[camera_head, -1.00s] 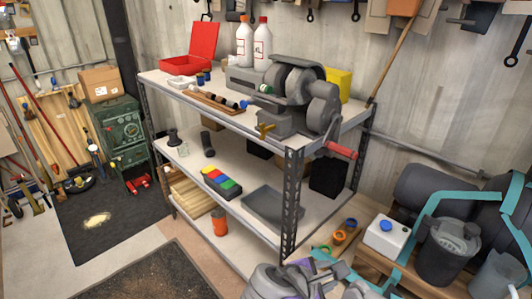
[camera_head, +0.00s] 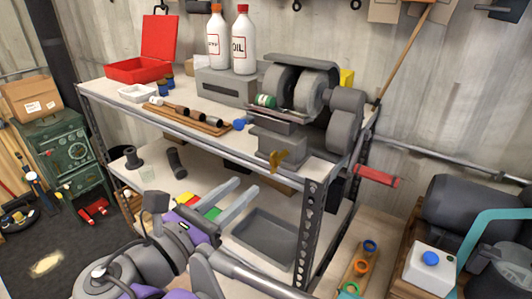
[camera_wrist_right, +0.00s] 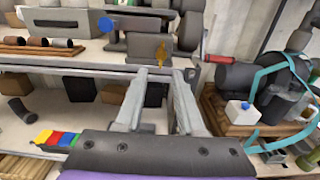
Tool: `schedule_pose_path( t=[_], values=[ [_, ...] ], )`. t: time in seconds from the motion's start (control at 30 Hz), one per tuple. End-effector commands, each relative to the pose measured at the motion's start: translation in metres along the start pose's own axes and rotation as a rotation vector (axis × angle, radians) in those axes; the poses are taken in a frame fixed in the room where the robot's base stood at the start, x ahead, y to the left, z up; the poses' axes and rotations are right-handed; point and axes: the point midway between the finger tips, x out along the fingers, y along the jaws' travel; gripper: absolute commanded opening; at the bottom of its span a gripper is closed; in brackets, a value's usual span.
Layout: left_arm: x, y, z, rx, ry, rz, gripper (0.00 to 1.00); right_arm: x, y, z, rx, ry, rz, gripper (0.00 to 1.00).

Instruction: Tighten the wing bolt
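The wing bolt (camera_head: 278,159) is a small brass-yellow piece on the front of the grey bench grinder (camera_head: 295,95), at the front edge of the shelf unit's top. It also shows in the right wrist view (camera_wrist_right: 160,56), just beyond the fingertips. My right gripper (camera_head: 247,186) is open and empty, its two grey fingers pointing toward the shelf, below and left of the bolt in the head view. In the wrist view, its fingers (camera_wrist_right: 164,74) are apart, with a gap between them and nothing held. My left gripper is not in view.
The shelf unit's dark corner post (camera_head: 311,225) stands just right of the bolt. A red handle (camera_head: 377,176) sticks out at right. A grey tray (camera_head: 272,237) lies on the lower shelf. Oil bottles (camera_head: 243,42) and a red box (camera_head: 152,55) stand on top.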

Motion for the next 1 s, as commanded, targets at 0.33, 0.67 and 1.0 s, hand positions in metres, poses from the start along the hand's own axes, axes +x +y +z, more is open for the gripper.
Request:
schedule_pose_path(
  t=[0.33, 0.67, 1.0],
  values=[
    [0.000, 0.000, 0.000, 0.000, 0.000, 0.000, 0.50, 0.040, 0.000, 0.002, -0.006, -0.009, -0.004, 0.38],
    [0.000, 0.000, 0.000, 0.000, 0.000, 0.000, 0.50, 0.095, 0.001, 0.003, -0.005, -0.008, -0.001, 0.38],
    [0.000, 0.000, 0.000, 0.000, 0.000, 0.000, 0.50, 0.107, 0.001, 0.003, -0.004, -0.007, 0.002, 0.38]
  ],
)
